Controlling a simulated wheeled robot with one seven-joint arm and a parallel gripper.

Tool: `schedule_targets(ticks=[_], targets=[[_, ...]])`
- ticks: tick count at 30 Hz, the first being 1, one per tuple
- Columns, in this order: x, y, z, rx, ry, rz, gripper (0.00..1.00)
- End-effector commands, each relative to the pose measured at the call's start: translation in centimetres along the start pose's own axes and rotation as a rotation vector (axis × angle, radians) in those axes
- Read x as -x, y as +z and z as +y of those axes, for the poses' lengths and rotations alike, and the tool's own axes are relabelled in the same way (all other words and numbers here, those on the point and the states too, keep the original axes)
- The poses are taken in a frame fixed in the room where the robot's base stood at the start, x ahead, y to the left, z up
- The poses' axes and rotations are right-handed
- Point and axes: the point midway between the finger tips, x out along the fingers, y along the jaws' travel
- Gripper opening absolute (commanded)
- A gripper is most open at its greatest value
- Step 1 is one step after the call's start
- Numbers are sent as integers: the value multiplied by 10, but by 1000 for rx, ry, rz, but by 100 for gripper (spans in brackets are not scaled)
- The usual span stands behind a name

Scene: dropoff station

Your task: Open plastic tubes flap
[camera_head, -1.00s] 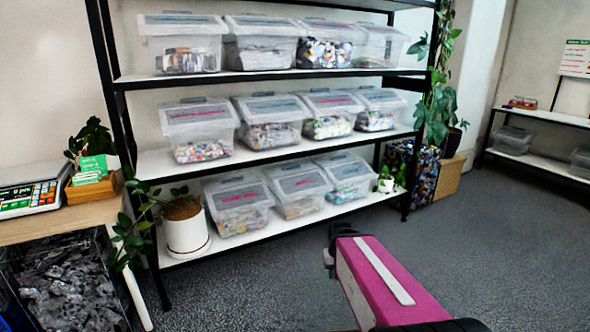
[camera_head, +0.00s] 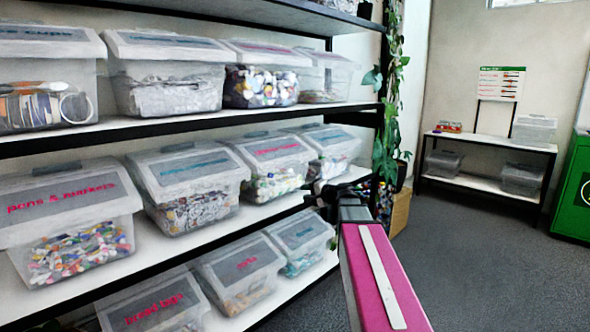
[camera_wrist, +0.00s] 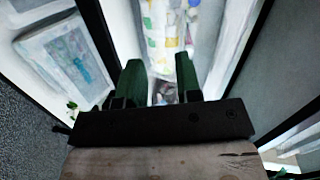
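Clear lidded bins stand on a black-framed rack, and I cannot read which label says plastic tubes. On the middle shelf, the rightmost bin (camera_head: 330,148) has a bluish label on its closed lid. Left of it is a red-labelled bin (camera_head: 270,160) with its lid down. My gripper (camera_head: 318,192) is by the right end of this shelf, close to the rightmost bin; contact cannot be told. In the wrist view my gripper (camera_wrist: 160,78) has its two dark green fingers apart. A clear bin with white and yellow contents (camera_wrist: 168,30) shows beyond and between them.
The pens and markers bin (camera_head: 70,215) stands at the left of the middle shelf. Lower bins (camera_head: 240,270) stand beneath. A hanging plant (camera_head: 390,110) is at the rack's right end. A low shelf (camera_head: 485,165) and green cabinet (camera_head: 575,185) stand farther right, beyond open grey floor (camera_head: 470,260).

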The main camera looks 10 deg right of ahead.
Motion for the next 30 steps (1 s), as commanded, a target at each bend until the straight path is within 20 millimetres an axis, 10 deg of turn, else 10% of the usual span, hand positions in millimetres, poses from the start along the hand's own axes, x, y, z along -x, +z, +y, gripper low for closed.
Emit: schedule_targets(ticks=[7, 30], targets=[[16, -45, -61, -103, -189, 76, 32], [-82, -57, -84, -111, -203, 79, 32]])
